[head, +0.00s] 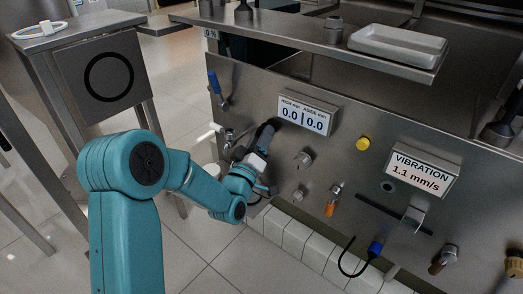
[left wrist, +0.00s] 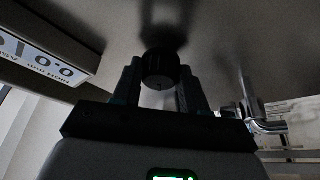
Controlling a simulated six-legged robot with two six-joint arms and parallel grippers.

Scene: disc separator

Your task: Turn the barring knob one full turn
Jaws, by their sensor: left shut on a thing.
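A dark round knob (left wrist: 160,66), which I take for the barring knob, stands out from the steel panel in the left wrist view. My left gripper (left wrist: 159,80) has one finger on each side of it and is shut on it. In the head view my left gripper (head: 265,136) is at the panel, just left of and below the 0.0 | 0.0 display (head: 305,114). The knob is mostly hidden there behind the gripper and wrist. How far it is turned cannot be told. My right gripper is not in view.
A blue-handled valve (head: 215,86) and metal pipe fittings (head: 217,131) are left of the gripper. Another round knob (head: 303,159), a yellow button (head: 363,143) and an orange-tipped fitting (head: 331,207) are to its right. A steel shelf (head: 300,38) overhangs the panel.

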